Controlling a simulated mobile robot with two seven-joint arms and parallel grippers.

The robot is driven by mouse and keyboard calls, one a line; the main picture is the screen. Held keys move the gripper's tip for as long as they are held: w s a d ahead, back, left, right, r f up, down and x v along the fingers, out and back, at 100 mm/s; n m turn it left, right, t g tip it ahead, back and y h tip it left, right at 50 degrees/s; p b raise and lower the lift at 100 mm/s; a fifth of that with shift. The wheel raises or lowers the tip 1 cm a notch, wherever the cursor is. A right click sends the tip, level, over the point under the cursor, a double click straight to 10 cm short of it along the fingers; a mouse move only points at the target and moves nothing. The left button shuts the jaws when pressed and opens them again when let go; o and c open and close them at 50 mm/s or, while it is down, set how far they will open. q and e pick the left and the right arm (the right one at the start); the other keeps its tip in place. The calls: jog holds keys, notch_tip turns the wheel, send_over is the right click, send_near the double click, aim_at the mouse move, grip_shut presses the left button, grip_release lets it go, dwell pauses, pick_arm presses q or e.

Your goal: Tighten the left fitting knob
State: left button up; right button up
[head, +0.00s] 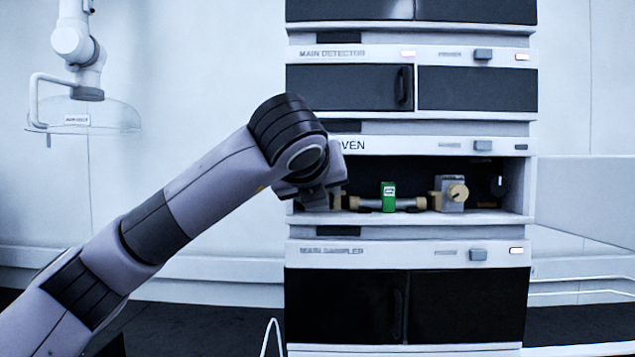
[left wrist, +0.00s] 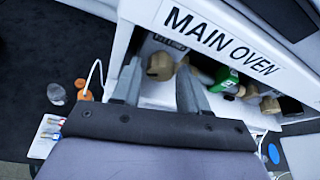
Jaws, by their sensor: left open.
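The left fitting knob (left wrist: 160,66) is a tan knob inside the oven bay in the left wrist view. In the head view my arm hides most of the left fitting. My left gripper (head: 336,200) reaches into the left end of the oven opening. In the left wrist view the gripper (left wrist: 157,70) is open, with the knob between and just beyond its fingertips. I cannot tell whether a finger touches it. My right gripper is not in view.
The oven bay (head: 495,217) has a low front lip and a panel marked MAIN OVEN (left wrist: 218,40) above. The detector (head: 350,88) stands above, the sampler (head: 345,300) below. In the left wrist view, an orange-capped bottle (left wrist: 83,92) and a white tray (left wrist: 45,135) are at lower left.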

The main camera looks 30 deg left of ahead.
pick_arm(q)
jog(key=shift+w+a+f, duration=0.15)
jog(key=shift+w+f, duration=0.05)
jog(key=shift+w, duration=0.2)
jog(key=c, duration=0.8)
